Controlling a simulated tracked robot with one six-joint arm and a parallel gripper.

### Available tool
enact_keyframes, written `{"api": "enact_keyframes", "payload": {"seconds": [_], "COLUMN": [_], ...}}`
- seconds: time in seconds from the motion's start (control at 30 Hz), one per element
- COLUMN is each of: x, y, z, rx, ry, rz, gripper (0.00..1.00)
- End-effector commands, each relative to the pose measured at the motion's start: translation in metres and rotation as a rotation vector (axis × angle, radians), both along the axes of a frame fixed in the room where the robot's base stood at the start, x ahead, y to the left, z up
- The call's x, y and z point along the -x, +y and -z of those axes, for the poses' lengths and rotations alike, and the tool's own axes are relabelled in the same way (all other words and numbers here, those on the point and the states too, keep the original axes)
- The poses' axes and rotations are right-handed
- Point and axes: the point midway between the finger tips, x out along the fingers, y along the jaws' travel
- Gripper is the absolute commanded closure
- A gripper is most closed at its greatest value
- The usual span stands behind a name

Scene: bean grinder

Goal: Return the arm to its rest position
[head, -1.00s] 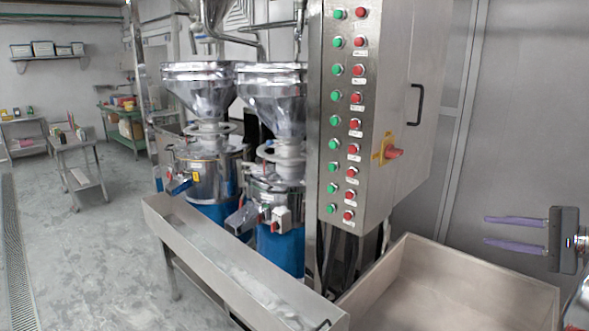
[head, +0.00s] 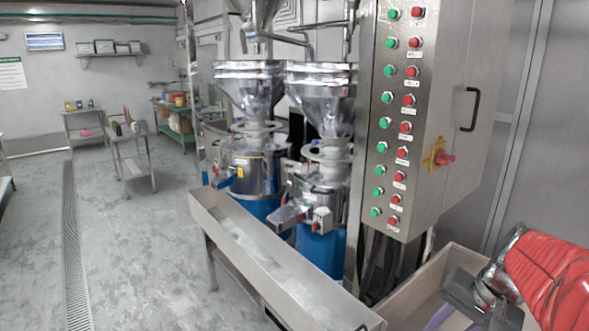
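My gripper (head: 456,322) is at the lower right of the head view, in front of the steel basin. It points down and to the left, and its purple fingers run towards the bottom edge of the picture. The fingers stand apart with nothing seen between them, so it looks open and empty; the fingertips are partly cut off. My red-sleeved arm (head: 555,280) is bent in at the right edge.
A steel control cabinet (head: 445,150) with green and red buttons stands left of my arm. Two bean grinders (head: 255,165) stand behind a long steel trough (head: 265,260). The steel basin (head: 400,305) is below the gripper. The floor on the left is open.

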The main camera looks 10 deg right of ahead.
Motion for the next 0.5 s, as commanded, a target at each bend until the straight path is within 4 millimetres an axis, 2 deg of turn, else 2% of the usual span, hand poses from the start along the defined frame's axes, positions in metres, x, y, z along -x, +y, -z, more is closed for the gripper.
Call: {"api": "enact_keyframes", "payload": {"seconds": [0.03,0.1,0.5], "x": [0.002,0.006,0.029], "y": [0.015,0.03,0.108], "z": [0.0,0.001,0.002], "rx": [0.037,0.09,0.341], "ry": [0.006,0.013,-0.015], "rz": [-0.045,-0.101,-0.425], "gripper": [0.69,0.69,0.69]}}
